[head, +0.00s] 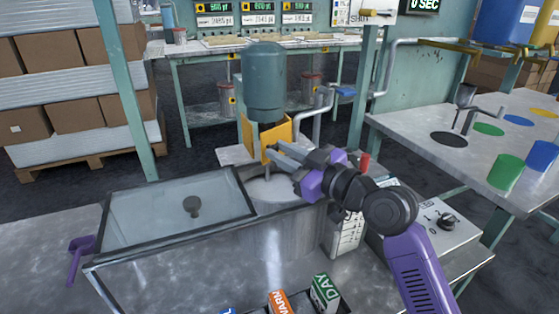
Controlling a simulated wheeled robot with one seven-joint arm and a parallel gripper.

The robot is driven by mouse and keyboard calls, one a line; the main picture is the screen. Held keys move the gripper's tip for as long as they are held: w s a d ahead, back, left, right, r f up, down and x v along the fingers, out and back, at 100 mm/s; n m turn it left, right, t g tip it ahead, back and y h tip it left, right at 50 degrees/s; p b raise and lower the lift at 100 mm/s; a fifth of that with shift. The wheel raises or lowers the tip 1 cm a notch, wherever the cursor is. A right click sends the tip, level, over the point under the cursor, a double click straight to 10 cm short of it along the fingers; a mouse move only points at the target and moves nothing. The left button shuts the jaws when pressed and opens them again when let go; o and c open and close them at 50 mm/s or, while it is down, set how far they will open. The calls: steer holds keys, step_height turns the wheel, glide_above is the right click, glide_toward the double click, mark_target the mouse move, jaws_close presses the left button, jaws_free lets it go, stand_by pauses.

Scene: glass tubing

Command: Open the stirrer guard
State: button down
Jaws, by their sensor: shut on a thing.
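The stirrer guard (281,131) is an orange-yellow folded panel below the green stirrer motor (264,82), above a round steel vessel (262,228). It stands upright with one panel on each side of a corner. My gripper (270,150) reaches in from the right and is shut on the guard's near edge. The fingertips overlap the guard, so the exact grip point is partly hidden. The stirrer shaft shows only in part below the guard, over pale contents in the vessel.
A glass-lidded tank (150,225) with a dark knob is left of the vessel. A purple scoop (78,250) lies at the left. A control box (430,220) stands right of my arm. Small labelled boxes (324,292) sit at the front. A table with coloured cups (505,172) is at right.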

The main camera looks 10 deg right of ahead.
steer(key=shift+w+d+r, duration=0.1)
steer(key=shift+d+r, duration=0.05)
steer(key=shift+d, duration=0.15)
steer(key=c, duration=1.4)
jaws_free()
steer(key=shift+c, duration=0.2)
steer(key=shift+o, duration=0.7)
steer(key=shift+a, duration=0.15)
steer(key=v, duration=0.8)
steer(key=shift+a, duration=0.15)
